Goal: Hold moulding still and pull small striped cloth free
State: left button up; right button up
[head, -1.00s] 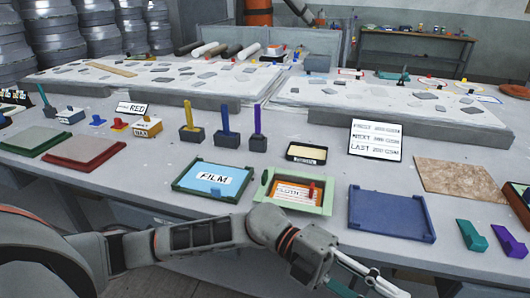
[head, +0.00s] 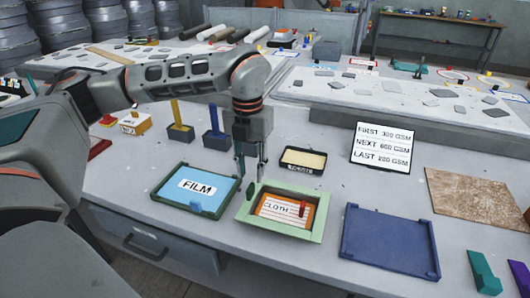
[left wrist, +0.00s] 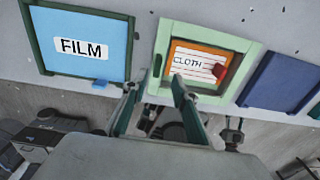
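A light green frame (head: 300,235), open in the middle, lies on the table; it also shows in the left wrist view (left wrist: 160,35). Inside it is an orange moulding (head: 308,216) with a white, red-striped cloth (head: 277,210) labelled CLOTH. A red peg (head: 302,208) stands on the cloth's right part. A small dark green tab (head: 252,188) is on the frame's left edge. My left gripper (head: 251,180) points down beside the frame's back-left corner, open and empty. Its spread fingers show in the left wrist view (left wrist: 156,84). I cannot identify my right gripper in any view.
A blue FILM tray (head: 212,171) lies left of the frame, a dark blue tray (head: 390,240) right. A black-rimmed tray (head: 303,159) and a sign (head: 381,145) stand behind. Upright coloured pieces (head: 212,125) stand back left. Bare table lies between the trays.

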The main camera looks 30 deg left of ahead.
aim_at(250, 187)
pick_arm(q)
jog(key=shift+w+a+r, duration=0.15)
jog(key=shift+a+r, duration=0.05)
jog(key=shift+a, duration=0.05)
jog(key=f, duration=0.2)
jog(key=shift+s+f, duration=0.3)
notch_tip(250, 187, down, 4)
jog(key=shift+r+b, duration=0.25)
jog(key=shift+b, duration=0.2)
jog(key=shift+w+f, duration=0.1)
jog(key=shift+f, duration=0.6)
pick_arm(e)
jog(key=shift+s+d+f, duration=0.1)
jog(key=shift+s+f, duration=0.25)
jog(key=shift+f, duration=0.05)
pick_arm(q)
grip_shut()
pick_arm(e)
jog(key=shift+s+f, duration=0.15)
jog(key=shift+f, duration=0.05)
jog(key=shift+s+f, duration=0.15)
jog(key=shift+s, duration=0.1)
